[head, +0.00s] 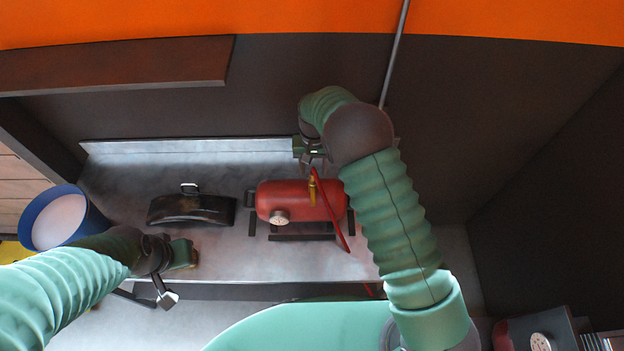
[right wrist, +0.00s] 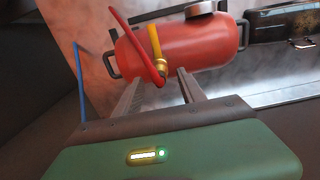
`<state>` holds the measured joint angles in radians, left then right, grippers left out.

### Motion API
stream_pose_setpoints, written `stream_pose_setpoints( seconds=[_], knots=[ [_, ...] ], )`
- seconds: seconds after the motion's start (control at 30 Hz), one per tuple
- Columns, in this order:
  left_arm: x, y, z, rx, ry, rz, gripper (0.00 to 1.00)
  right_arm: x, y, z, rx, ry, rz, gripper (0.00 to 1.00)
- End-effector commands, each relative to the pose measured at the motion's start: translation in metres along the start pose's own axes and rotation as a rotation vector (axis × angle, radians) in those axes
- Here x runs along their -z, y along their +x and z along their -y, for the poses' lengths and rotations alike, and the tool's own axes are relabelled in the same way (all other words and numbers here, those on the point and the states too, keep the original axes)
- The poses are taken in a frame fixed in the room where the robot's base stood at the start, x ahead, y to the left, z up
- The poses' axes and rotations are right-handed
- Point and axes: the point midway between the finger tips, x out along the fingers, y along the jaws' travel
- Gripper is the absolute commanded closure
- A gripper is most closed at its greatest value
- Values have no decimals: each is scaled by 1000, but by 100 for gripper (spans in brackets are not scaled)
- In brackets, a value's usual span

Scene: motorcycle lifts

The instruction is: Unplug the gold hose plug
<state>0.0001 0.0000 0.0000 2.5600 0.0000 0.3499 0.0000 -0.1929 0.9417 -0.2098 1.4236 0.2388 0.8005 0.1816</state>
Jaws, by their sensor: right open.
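The gold hose plug (head: 312,189) sits at the red tank (head: 275,197) on the grey bench, with a red hose (head: 333,217) beside it. In the right wrist view, the gold plug (right wrist: 158,62) lies against the red tank (right wrist: 205,45), and the red hose (right wrist: 134,45) ends at it. My right gripper (head: 310,163) is at the tank's back edge, partly hidden by its own arm. In the wrist view its open fingers (right wrist: 157,84) are on either side of the plug's end, with nothing clearly gripped. My left gripper (head: 166,292) is at the bench's front left, away from the tank; its jaw gap is unclear.
A black curved part (head: 190,210) lies left of the tank on the bench (head: 220,245). A blue bucket (head: 62,216) stands at the left. A thin blue line (right wrist: 80,88) shows left of the right fingers. A dark wall rises behind the bench.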

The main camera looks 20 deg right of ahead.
Motion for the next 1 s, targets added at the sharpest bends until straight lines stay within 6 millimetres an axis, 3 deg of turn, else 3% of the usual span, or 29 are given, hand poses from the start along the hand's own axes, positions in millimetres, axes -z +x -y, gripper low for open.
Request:
stream_pose_setpoints(
  seconds=[0.1, 0.3, 1.0],
  knots=[
    [-4, 18, 0, 0, 0, 0, 100, -1, 24, 2, -1, -1, 0, 53],
    [-8, 32, 0, 0, 0, 0, 100, 0, 45, 3, -1, -1, -1, 53],
    [-8, 32, 0, 0, 0, 0, 100, 0, 46, 0, -1, 0, -1, 53]
  ],
)
